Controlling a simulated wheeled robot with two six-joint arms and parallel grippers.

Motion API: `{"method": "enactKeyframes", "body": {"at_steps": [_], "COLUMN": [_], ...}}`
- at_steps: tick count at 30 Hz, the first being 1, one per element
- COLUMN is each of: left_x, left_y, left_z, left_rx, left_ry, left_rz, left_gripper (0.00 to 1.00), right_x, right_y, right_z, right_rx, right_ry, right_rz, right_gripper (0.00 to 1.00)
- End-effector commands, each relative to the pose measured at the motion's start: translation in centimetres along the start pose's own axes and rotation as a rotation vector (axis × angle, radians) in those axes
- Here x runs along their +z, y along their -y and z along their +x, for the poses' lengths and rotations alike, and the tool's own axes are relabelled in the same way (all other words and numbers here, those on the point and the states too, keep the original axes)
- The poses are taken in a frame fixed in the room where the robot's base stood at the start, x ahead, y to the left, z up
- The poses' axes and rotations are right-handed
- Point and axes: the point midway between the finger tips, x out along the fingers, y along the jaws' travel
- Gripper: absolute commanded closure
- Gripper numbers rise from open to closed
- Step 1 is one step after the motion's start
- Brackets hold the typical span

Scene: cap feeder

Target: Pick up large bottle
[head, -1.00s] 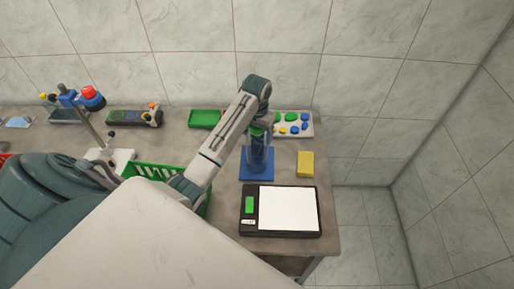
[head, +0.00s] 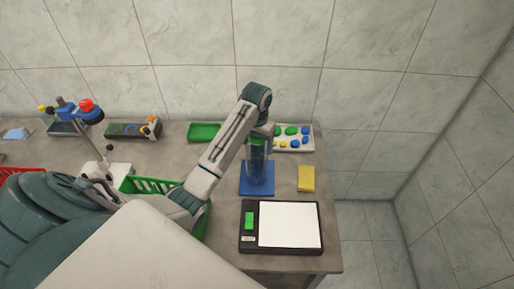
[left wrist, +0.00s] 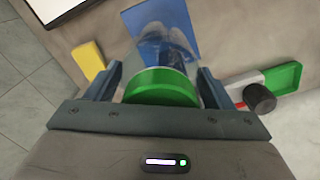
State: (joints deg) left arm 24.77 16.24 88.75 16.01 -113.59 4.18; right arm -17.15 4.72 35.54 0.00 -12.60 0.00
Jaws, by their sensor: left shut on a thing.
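The large bottle (head: 257,153) is clear with a green cap (left wrist: 162,88) and stands upright over a blue mat (head: 257,187). My left gripper (head: 259,134) is shut on the bottle near its top, with one finger on each side below the cap in the left wrist view. The arm hides part of the bottle in the head view. I cannot tell clearly whether its base touches the mat. My right gripper is not in view.
A black scale (head: 247,243) with a white plate is in front of the mat. A yellow block (head: 306,178) lies at right. A green tray (head: 203,132) and a white tray of coloured caps (head: 308,145) are behind. A green basket (head: 150,186) is at left.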

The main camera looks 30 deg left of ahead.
Motion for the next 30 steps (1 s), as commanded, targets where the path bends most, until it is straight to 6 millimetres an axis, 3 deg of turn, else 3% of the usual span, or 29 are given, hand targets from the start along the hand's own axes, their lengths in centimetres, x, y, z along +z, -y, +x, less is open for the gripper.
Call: {"method": "enactKeyframes", "body": {"at_steps": [6,16,30], "left_x": [-0.1,-1.5,-5.6], "left_y": [0.0,-2.8,-10.9], "left_z": [-2.1,-1.9,-1.6], "left_rx": [0.0,0.003,0.006], "left_ry": [-0.006,-0.005,-0.006], "left_rz": [0.001,0.002,0.004], "left_gripper": [0.96,0.96,0.96], "right_x": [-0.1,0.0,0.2], "right_y": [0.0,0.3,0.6], "right_z": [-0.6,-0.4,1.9], "right_rx": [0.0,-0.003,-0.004], "right_ry": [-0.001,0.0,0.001], "right_rz": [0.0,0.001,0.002], "right_gripper": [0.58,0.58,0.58]}}
